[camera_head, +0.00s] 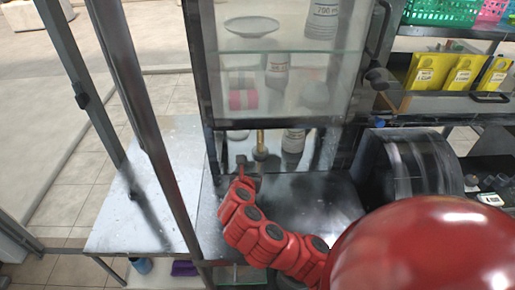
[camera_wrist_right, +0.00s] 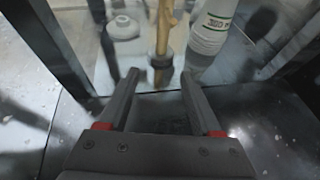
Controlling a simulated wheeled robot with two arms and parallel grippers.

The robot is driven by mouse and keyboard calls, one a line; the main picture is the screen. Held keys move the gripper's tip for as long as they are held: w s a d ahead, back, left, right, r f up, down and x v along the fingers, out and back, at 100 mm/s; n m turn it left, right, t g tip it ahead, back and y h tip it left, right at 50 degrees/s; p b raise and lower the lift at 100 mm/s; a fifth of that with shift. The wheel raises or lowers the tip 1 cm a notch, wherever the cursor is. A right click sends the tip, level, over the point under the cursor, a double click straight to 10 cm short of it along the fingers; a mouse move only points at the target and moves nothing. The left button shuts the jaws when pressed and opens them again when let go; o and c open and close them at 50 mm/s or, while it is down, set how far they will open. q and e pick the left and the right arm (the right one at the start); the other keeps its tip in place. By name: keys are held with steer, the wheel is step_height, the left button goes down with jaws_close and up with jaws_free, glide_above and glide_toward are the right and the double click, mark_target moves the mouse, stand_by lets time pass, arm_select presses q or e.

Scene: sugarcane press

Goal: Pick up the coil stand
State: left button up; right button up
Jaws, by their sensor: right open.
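A thin golden-brown upright stem on a dark round base, which looks like the coil stand (camera_head: 260,146), stands in the lower part of the glass cabinet. In the right wrist view the stand (camera_wrist_right: 163,38) is upright, straight ahead between my fingers and just beyond their tips. My right gripper (camera_head: 240,168) is at the cabinet's lower opening, and its open, empty fingers also show in the wrist view (camera_wrist_right: 160,78). I cannot tell whether the fingertips touch the base. My left gripper is not in view.
A white bottle with green print (camera_wrist_right: 212,28) stands close to the right of the stand, and a pale round-bodied item (camera_wrist_right: 122,27) to its left. The glass cabinet's dark frame (camera_head: 203,70) surrounds the opening. A dark drum-shaped machine (camera_head: 412,165) stands at right.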

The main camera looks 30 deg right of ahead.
steer(key=p, duration=0.2)
glide_toward(260, 148)
steer(key=x, duration=0.4)
steer(key=shift+w+f, duration=0.2)
steer(key=shift+f, duration=0.2)
steer(key=shift+w+d+p, duration=0.3)
steer(key=shift+p, duration=0.25)
steer(key=p+x, duration=0.1)
steer(key=x, duration=0.2)
steer(key=shift+d+r+p, duration=0.15)
steer(key=shift+r+p, duration=0.05)
steer(key=shift+p, duration=0.1)
steer(key=shift+x, duration=0.75)
steer(key=shift+f, duration=0.15)
jaws_close()
